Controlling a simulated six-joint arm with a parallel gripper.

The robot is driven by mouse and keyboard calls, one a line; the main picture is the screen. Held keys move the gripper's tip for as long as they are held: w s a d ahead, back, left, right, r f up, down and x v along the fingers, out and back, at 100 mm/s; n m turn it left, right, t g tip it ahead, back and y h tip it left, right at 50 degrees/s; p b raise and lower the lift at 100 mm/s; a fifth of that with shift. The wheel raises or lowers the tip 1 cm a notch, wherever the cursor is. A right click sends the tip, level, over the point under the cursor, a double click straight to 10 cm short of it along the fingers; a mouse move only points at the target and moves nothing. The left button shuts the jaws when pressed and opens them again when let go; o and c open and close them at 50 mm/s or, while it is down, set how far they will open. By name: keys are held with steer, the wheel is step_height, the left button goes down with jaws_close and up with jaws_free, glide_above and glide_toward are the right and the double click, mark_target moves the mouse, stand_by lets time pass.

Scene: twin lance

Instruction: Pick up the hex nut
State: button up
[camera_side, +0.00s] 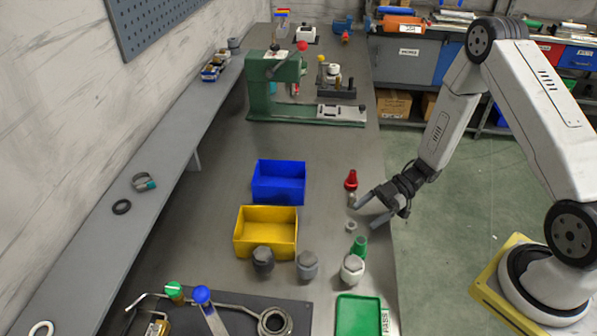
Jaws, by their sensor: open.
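A small light-grey hex nut (351,227) lies on the grey bench top, near its right edge, between a red piece and a green piece. My gripper (365,214) reaches in from the right, tilted down toward the bench. Its two dark fingers are spread apart with nothing visible between them. The nut lies just beyond the fingertips, to their lower left, and appears apart from them. I cannot tell the exact height of the fingers above the bench.
A red piece (351,180) stands above the nut and a green piece (359,246) below it. Blue (278,195) and yellow (250,243) bins stand left. Grey knobbed parts (307,265), a green tray (358,315) and a green press (262,100) are nearby.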

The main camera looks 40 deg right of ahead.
mark_target(356, 223)
steer(key=shift+x, duration=1.65)
jaws_close()
